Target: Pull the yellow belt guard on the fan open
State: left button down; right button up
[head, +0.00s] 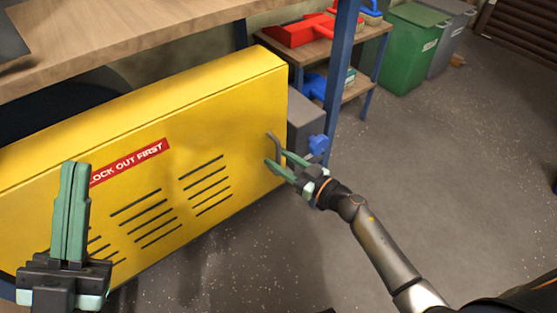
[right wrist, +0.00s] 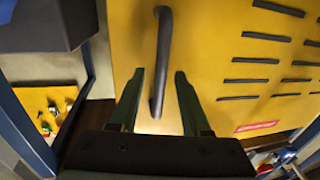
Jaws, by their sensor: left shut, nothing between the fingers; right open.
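The yellow belt guard (head: 228,95) stands at the left of the head view, with slots and a red lockout label (head: 130,162) on its front. It also fills much of the right wrist view (right wrist: 210,70). A dark bar handle (right wrist: 162,62) is on the guard near its right edge in the head view. My right gripper (head: 276,160) is open at the handle. In the right wrist view its fingers (right wrist: 160,90) are on either side of the handle's lower part, apart from it. My left gripper (head: 72,185) is shut and empty, in front of the guard's left part.
A wooden bench top (head: 130,35) lies above the guard. A blue post (head: 342,80) and a grey box with a blue knob (head: 318,144) are right of it. A shelf with red bins (head: 297,32) and a green bin (head: 412,50) stand behind. The floor at right is clear.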

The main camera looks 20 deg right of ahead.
jog(key=shift+w+a, duration=0.2)
jog(key=shift+w, duration=0.15)
jog(key=shift+c, duration=0.3)
grip_shut()
dwell(1.0)
